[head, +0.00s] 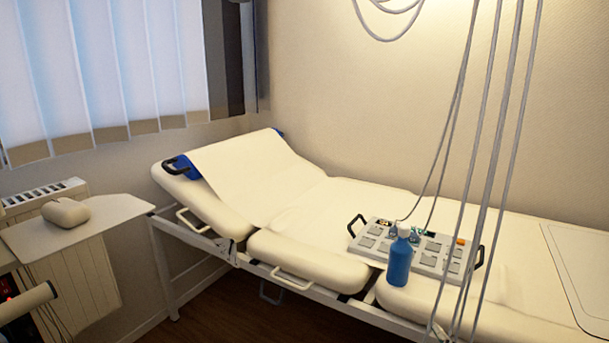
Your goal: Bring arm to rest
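Neither of my grippers shows in the head view, and no arm of mine can be made out for sure. A cream examination bed (310,256) with a raised head end runs along the wall. A grey panel with handles (457,259) and several square pads lies on the bed. A blue bottle with a white top (400,260) stands upright at the panel's front edge and hides part of it.
Several grey cables (490,160) hang in front of the bed at the right. A small shelf (110,218) holding a beige mouse-like object (66,212) stands at the left by a radiator (85,280). A window with blinds (110,65) is above. Some dark floor (235,310) shows clear.

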